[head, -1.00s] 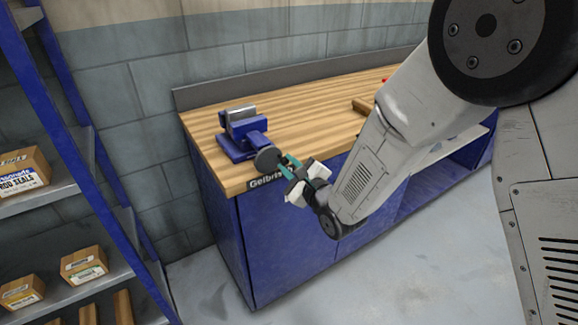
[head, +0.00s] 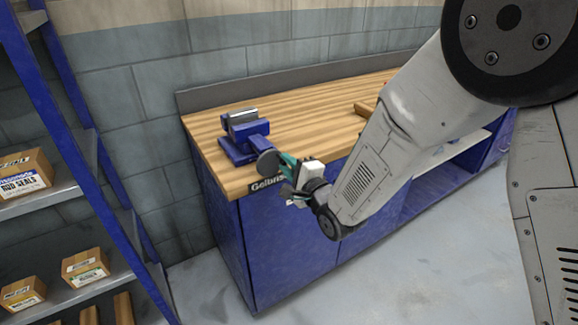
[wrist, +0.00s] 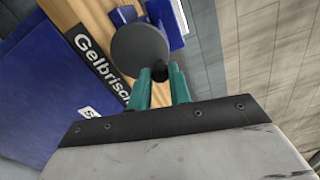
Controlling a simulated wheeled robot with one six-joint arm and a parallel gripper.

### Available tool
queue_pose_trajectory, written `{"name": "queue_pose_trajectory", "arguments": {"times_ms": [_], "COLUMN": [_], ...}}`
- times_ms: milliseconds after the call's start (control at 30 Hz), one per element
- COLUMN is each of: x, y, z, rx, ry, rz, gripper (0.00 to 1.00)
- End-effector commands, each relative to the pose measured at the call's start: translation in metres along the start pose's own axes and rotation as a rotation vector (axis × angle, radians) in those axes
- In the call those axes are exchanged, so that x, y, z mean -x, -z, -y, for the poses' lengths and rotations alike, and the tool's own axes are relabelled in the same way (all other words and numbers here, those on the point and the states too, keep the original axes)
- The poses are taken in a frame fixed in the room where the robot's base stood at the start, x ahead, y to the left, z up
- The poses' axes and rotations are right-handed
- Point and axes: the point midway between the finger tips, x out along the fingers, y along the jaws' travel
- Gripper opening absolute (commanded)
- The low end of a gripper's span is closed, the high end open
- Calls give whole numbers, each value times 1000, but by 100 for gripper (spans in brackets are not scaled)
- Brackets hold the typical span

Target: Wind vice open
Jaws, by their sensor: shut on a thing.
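The blue vice (head: 243,132) with grey jaw tops is mounted on the bench's left front corner. I cannot tell how wide its jaws stand. Its round dark grey handwheel (head: 268,162) faces out over the front edge and also shows in the wrist view (wrist: 138,50). A black crank knob (wrist: 160,71) sticks out near the wheel's rim towards me. My gripper (head: 286,163), with teal fingers, reaches the wheel from the right. In the wrist view my gripper (wrist: 160,84) is shut on the knob, one finger on each side.
The wooden bench top (head: 310,113) has a dark name strip (head: 266,184) on its front edge and blue cabinets (head: 285,240) below. A blue shelf rack (head: 97,190) with cardboard boxes stands at the left. The floor (head: 400,275) in front is clear.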

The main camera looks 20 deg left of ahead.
Motion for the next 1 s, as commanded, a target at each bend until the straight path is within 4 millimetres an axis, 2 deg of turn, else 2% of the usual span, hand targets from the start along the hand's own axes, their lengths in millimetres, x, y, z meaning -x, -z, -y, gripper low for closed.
{"name": "queue_pose_trajectory", "arguments": {"times_ms": [200, 500, 800, 967, 1000], "x": [0, 0, 0, 0, 0], "y": [-1, -8, -9, -14, -13], "z": [0, 3, 3, 4, 4], "rx": [8, 284, 305, 453, 457], "ry": [-1, 0, -1, 0, -1], "rz": [1, 2, 2, 2, 1], "gripper": [0, 0, 0, 0, 28]}}
